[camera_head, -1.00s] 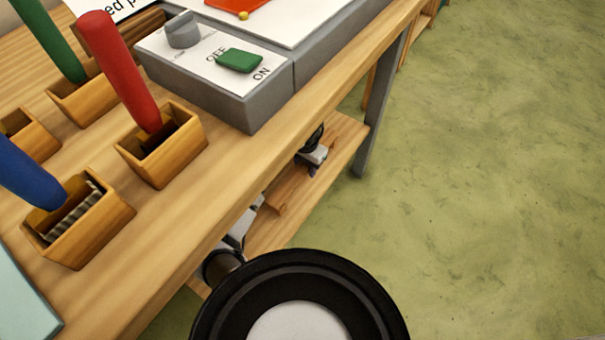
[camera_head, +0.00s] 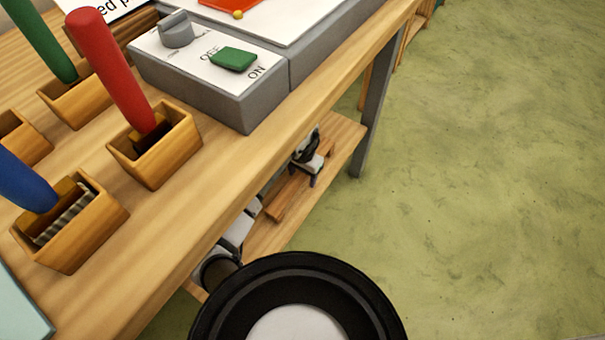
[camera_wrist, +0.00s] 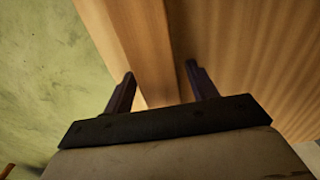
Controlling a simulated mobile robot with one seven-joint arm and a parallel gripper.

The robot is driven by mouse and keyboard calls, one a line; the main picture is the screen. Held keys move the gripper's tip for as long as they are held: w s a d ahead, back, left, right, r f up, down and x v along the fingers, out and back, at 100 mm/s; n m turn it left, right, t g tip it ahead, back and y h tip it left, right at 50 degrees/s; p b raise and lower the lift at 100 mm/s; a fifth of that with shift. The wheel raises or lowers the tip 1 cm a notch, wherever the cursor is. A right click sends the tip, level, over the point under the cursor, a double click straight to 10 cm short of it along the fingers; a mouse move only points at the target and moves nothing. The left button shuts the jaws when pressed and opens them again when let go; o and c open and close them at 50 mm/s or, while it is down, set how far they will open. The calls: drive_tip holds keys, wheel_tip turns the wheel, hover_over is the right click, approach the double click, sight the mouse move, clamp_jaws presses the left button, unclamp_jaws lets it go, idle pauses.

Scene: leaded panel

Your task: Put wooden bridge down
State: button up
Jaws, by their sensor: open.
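A plain wooden bar, which I take to be the wooden bridge (camera_head: 287,197), lies on the lower shelf under the bench, roughly along the shelf's length. My gripper (camera_head: 306,172) is at the far part of this bar, low over the shelf. In the wrist view my gripper (camera_wrist: 160,88) is open, with its two dark fingers spread apart. A pale wooden length (camera_wrist: 135,45) runs between and beyond the fingers. I cannot tell whether the fingers touch it. The bench top hides part of my arm.
The lower shelf (camera_head: 262,240) is edged by open green floor (camera_head: 480,180) on the right. A grey bench leg (camera_head: 372,115) stands past the gripper. On the bench top are a grey switch box (camera_head: 190,80) and wooden holders (camera_head: 180,150) with coloured handles.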

drive_tip(key=shift+r, duration=0.1)
wheel_tip(320, 180, up, 12)
drive_tip(key=p, duration=0.2)
idle(0.3)
idle(0.5)
